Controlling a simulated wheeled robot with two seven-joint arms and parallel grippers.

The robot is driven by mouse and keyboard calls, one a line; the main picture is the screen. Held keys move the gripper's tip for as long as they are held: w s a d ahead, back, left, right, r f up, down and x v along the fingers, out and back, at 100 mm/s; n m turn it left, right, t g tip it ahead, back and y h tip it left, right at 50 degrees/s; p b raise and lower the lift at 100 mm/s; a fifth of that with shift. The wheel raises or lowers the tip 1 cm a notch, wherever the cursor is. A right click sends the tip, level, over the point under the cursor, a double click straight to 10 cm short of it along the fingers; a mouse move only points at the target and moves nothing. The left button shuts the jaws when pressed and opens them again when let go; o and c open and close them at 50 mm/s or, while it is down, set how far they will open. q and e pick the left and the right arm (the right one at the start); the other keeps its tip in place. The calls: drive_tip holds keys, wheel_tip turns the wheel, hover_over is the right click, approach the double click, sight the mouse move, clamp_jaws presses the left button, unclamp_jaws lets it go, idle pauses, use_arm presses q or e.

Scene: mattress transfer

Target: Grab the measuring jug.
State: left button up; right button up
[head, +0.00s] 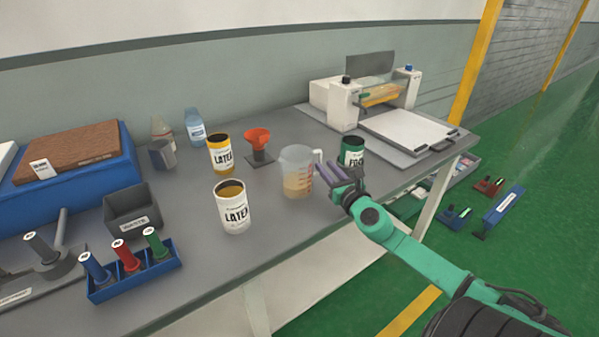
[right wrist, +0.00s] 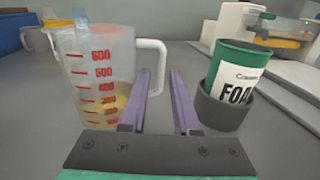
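The measuring jug (head: 297,172) is a clear jug with red graduations, a white handle and some tan liquid at its bottom. It stands upright on the grey table. In the right wrist view the jug (right wrist: 98,70) is at the left, with its handle (right wrist: 152,66) towards the fingers. My right gripper (head: 324,170) is beside the jug on its handle side. My left gripper is out of view.
A green can (head: 352,151) labelled FOAM sits in a dark holder (right wrist: 224,107) just right of my right gripper. Two LATEX cans (head: 234,213) (head: 221,158) and a red funnel (head: 257,140) stand left of the jug. A white roller machine (head: 345,101) is at the back right.

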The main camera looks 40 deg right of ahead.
sight(320, 159)
drive_tip(key=x, duration=0.4)
drive_tip(key=shift+w+d, duration=0.1)
drive_tip(key=shift+w, duration=0.3)
drive_tip(key=shift+s+r, duration=0.1)
drive_tip(key=shift+r, duration=0.05)
clamp_jaws()
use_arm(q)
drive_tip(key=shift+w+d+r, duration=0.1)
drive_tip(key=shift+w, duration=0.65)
